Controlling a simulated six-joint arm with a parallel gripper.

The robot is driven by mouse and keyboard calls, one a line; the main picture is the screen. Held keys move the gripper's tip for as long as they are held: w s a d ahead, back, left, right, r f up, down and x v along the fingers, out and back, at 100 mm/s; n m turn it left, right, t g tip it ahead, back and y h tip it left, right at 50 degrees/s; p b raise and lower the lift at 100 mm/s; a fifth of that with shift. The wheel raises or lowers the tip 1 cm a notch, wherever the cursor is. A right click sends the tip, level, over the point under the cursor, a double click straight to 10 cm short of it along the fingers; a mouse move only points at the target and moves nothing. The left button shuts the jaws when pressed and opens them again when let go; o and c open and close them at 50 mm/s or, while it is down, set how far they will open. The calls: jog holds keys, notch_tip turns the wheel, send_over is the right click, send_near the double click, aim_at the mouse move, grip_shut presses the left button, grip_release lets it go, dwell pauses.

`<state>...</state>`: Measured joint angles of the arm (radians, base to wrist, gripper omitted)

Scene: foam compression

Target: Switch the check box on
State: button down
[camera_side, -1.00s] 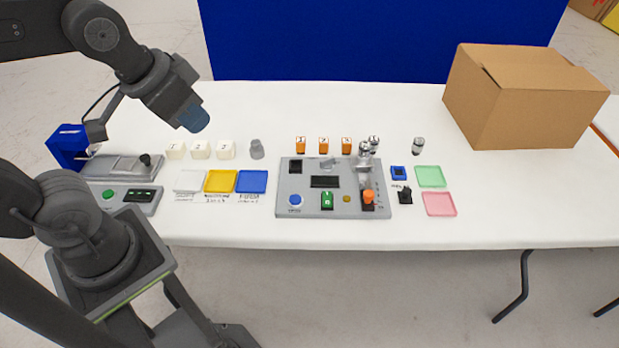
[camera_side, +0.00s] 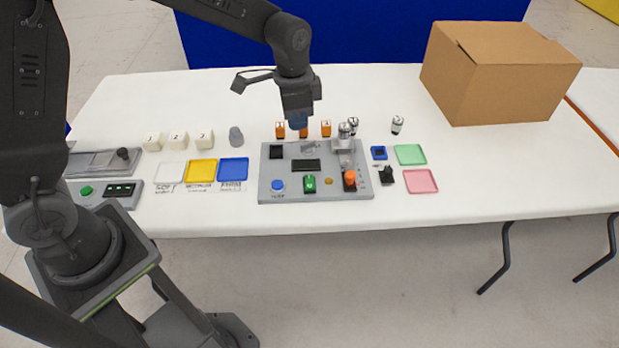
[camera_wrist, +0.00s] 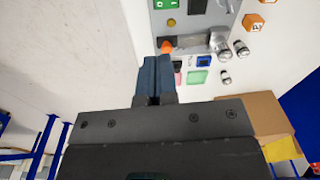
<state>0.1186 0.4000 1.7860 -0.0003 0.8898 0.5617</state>
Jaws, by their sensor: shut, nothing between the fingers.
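No label I can read says which unit is the check box. A grey panel (camera_side: 268,165) lies mid-table with a green rocker switch (camera_side: 310,183), a blue button (camera_side: 278,186), a dark display (camera_side: 305,165) and an orange knob (camera_side: 350,178). To its right are a small blue-framed square (camera_side: 379,153) and a black switch (camera_side: 386,176); the blue-framed square also shows in the wrist view (camera_wrist: 203,60). My gripper (camera_side: 298,123) hangs over the panel's back edge, in front of the orange blocks in the picture. In the wrist view its fingers (camera_wrist: 153,78) are together and empty.
White blocks (camera_side: 178,140) and coloured trays (camera_side: 201,170) are at left, beside a grey unit with a green button (camera_side: 86,190). A cardboard box (camera_side: 490,85) stands back right.

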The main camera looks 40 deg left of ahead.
jog(key=m, duration=0.1)
send_over(310, 186)
notch_tip(310, 186, down, 5)
jog(key=shift+a+g, duration=0.1)
jog(key=shift+g, duration=0.3)
notch_tip(310, 186, down, 14)
dwell(0.3)
jog(key=shift+f, duration=0.2)
dwell(0.3)
